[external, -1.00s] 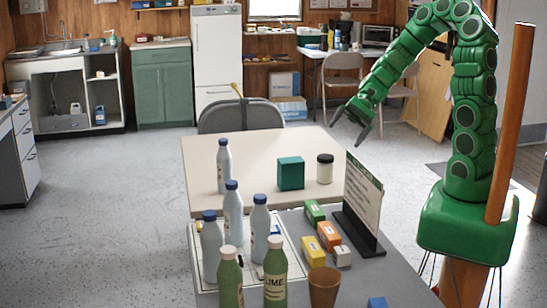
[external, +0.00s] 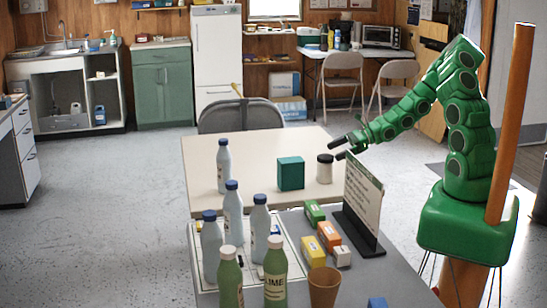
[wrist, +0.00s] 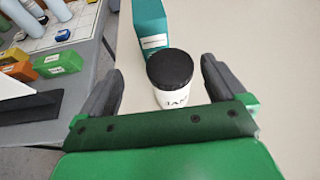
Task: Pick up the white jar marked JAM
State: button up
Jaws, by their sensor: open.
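The white jar (external: 324,172) has a black lid and stands upright on the beige table. The fingers do not touch the jar there. The lower part of the jar is hidden by the gripper body.
A teal box (external: 290,173) stands just left of the jar. A standing sign (external: 363,200) rises on the grey table in front, near my arm. Several bottles (external: 232,210) and small boxes (external: 328,236) stand nearer. The beige table (external: 255,150) is clear behind the teal box.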

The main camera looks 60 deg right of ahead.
aim_at(318, 163)
jog(key=shift+d+f+m, duration=0.5)
jog(key=shift+d+f, duration=0.15)
jog(key=shift+f, duration=0.15)
jog(key=shift+x, duration=1.05)
jog(key=shift+w+a+f+h, duration=0.3)
jog(key=shift+w+a+f, duration=0.7)
jog(key=shift+w, duration=0.15)
jog(key=shift+x, duration=1)
jog(key=shift+d+r, duration=0.1)
jog(key=c, duration=1.3)
